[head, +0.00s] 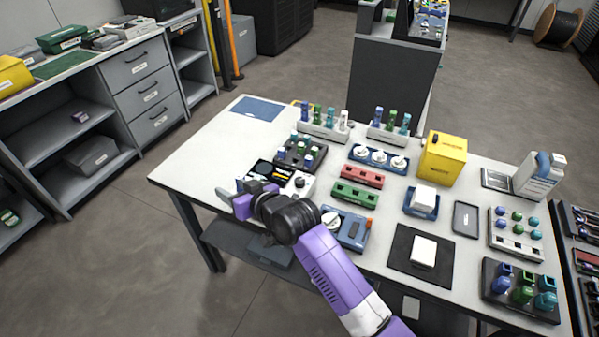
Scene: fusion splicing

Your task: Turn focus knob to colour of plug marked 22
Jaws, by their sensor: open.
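My gripper (231,192) is open near the front left edge of the table, just left of a white device with a dark screen (267,169). A small round part (299,182) shows on the device's right side, but I cannot tell if it is the focus knob. My wrist hides the device's front. Blue, green and teal plugs stand in a dark rack (318,158) behind the device, in two white racks (312,128) (377,132) at the back, and at the right in a white rack (515,243) and a black rack (520,309). Their number marks are too small to read.
A blue unit with a white round part (354,232) is right of my wrist. Red (361,176) and green (354,194) blocks, a yellow box (442,158) and a black mat (404,240) fill the middle. The table's left (205,160) is mostly clear.

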